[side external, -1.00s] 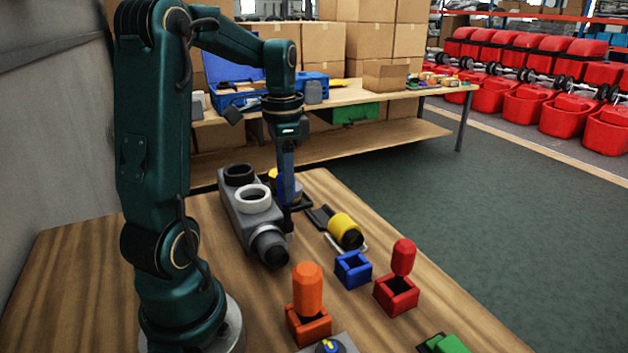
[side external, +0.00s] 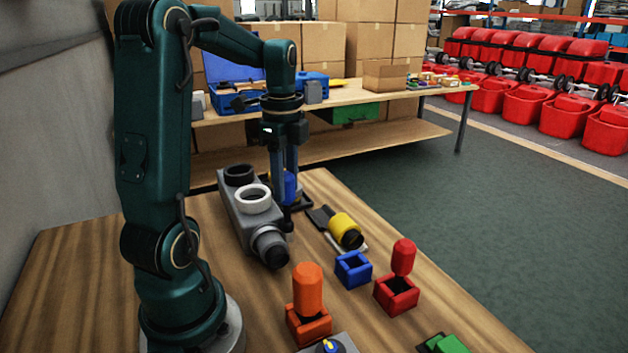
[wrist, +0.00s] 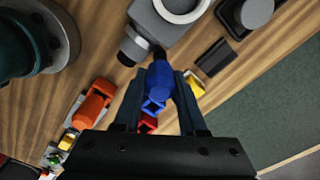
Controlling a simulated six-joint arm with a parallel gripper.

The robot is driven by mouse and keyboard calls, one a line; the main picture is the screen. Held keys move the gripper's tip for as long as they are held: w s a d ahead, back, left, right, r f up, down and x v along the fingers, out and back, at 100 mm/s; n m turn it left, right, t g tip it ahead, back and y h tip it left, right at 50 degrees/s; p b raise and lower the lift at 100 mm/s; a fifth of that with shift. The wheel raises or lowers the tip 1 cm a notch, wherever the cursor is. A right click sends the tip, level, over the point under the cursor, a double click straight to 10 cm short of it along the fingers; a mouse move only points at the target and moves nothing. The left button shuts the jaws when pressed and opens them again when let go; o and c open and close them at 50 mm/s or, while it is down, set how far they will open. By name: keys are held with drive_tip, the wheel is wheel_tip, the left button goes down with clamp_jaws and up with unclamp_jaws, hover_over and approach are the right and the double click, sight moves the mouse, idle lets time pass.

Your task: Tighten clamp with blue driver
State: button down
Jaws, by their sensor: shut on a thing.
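My gripper (side external: 284,190) is shut on the blue driver (side external: 290,187), with a finger on each side of its handle. The driver is held upright, its dark lower end beside the hose outlet of the grey tank (side external: 231,207). In the wrist view the blue driver (wrist: 160,84) is between the fingers, and its dark end is close to the grey collar (wrist: 138,48) around the outlet. This collar looks like the clamp (side external: 267,238). I cannot tell whether the driver tip touches the clamp screw. The driver's blue holder (side external: 353,270) stands empty.
A yellow-and-black cylinder (side external: 345,230) lies right of the tank. An orange driver (side external: 308,288) and a red driver (side external: 403,256) stand in their holders nearer the front. The wood between tank and arm base is clear.

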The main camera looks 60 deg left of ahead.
drive_tip(key=m, duration=0.6)
drive_tip(key=shift+m, duration=0.4)
drive_tip(key=shift+r, duration=0.9)
